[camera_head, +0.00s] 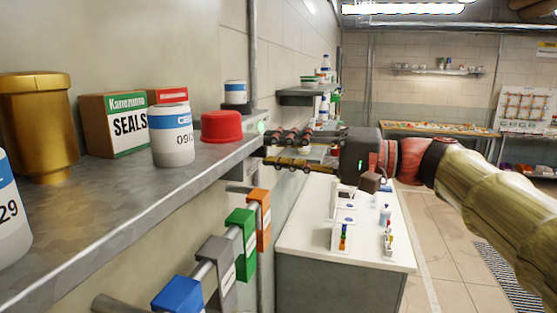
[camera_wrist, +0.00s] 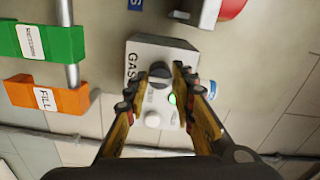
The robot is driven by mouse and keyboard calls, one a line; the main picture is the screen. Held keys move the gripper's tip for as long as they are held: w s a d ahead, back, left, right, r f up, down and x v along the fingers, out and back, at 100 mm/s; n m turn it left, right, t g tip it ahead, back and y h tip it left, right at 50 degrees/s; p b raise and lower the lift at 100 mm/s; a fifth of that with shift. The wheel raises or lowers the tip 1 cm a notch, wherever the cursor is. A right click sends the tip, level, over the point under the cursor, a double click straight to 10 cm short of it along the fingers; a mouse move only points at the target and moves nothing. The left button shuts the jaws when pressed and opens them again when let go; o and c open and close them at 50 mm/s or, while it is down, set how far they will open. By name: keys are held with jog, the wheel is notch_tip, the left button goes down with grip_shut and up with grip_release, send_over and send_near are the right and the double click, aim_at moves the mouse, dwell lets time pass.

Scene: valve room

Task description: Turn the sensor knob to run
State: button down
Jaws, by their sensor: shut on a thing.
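The gas sensor is a pale grey box (camera_wrist: 135,52) lettered "GAS" on the wall, tilted in the wrist view. Its dark round knob (camera_wrist: 160,72) shows between my fingertips, partly covered by them. My gripper (camera_wrist: 162,78) is shut on the knob, one finger on each side. A green light (camera_wrist: 173,99) glows beside the right finger, and a white round part (camera_wrist: 153,118) sits below the knob. In the head view my gripper (camera_head: 268,150) reaches left past the shelf's end; the knob is hidden there. Any run marking is not readable.
A metal shelf (camera_head: 60,235) with a brass canister (camera_head: 38,125), a seals box (camera_head: 115,125), a white jar (camera_head: 172,137) and a red cap (camera_head: 221,125) runs along the left wall. Coloured brackets (camera_head: 240,228) on a pipe hang below. A white-topped cabinet (camera_head: 310,225) stands beneath my arm.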

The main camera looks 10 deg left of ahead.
jog(key=shift+f, duration=0.1)
dwell(0.3)
jog(key=c, duration=1.5)
grip_release()
jog(key=s+d, duration=0.1)
jog(key=d, duration=1.1)
jog(key=shift+w, duration=0.1)
